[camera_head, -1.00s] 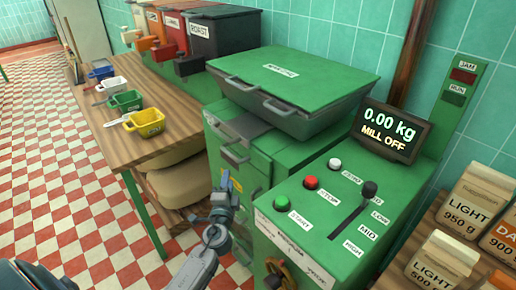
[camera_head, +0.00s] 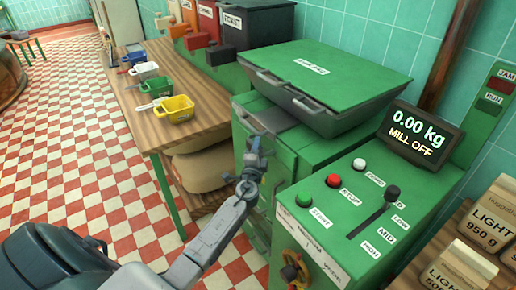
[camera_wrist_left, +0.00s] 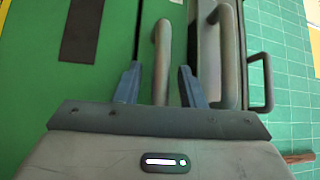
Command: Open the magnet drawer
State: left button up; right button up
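The green mill machine (camera_head: 310,150) stands at the middle right. My left gripper (camera_head: 254,150) is in front of its front face and hides part of the drawer front there. In the left wrist view the left gripper (camera_wrist_left: 158,80) is open, with its two blue-grey fingers either side of a grey bar handle (camera_wrist_left: 162,45). The handle runs between the fingers; I cannot tell whether either finger touches it. I cannot read a magnet label on the drawer. My right gripper is not in view.
A lidded green bin (camera_head: 330,80) sits on top of the machine. The control panel (camera_head: 345,215) with buttons and a lever is at right. A wooden table (camera_head: 150,130) with small coloured scoops is at left. The checkered floor (camera_head: 80,170) is open.

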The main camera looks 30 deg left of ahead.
pick_arm(q)
grip_shut()
jog(key=shift+s, duration=0.2)
